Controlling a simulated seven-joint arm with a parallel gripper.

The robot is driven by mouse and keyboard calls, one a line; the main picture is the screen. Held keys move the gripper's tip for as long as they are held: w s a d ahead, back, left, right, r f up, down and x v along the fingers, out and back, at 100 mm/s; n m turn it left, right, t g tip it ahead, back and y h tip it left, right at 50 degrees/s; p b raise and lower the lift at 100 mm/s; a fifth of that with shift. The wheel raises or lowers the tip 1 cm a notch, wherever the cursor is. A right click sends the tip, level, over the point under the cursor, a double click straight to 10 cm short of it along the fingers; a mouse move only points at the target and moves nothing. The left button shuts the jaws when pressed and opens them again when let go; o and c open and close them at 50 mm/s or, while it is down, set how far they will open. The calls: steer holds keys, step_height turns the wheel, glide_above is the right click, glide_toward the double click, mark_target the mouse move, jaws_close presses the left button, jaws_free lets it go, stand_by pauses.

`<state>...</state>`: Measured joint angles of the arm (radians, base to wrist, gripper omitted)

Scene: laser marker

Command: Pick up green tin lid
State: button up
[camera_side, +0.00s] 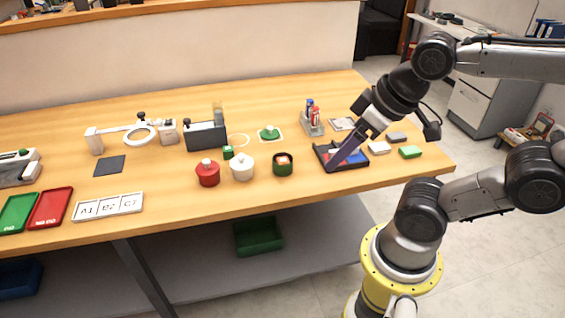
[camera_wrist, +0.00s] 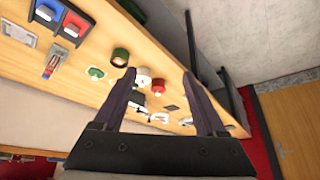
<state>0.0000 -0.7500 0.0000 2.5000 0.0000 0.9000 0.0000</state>
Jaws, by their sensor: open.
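The green tin lid (camera_side: 269,133) with its knob lies on a white square pad behind the tins. It also shows in the wrist view (camera_wrist: 96,73), left of the left finger. An open dark green tin (camera_side: 283,163) with something pale orange inside stands in front of it; it also shows in the wrist view (camera_wrist: 120,57). My gripper (camera_side: 331,166) is to the right of the lid, at the dark tray, pointing down and left. In the wrist view its two fingers (camera_wrist: 159,74) are apart with nothing held between them.
A white lidded tin (camera_side: 242,167) and a red lidded tin (camera_side: 207,172) stand left of the green tin. A holder with small bottles (camera_side: 312,122) stands behind the tray. Small blocks, one green (camera_side: 410,152), lie at right.

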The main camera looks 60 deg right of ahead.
stand_by(0.3)
steer(key=o, duration=0.4)
steer(key=shift+o, duration=0.2)
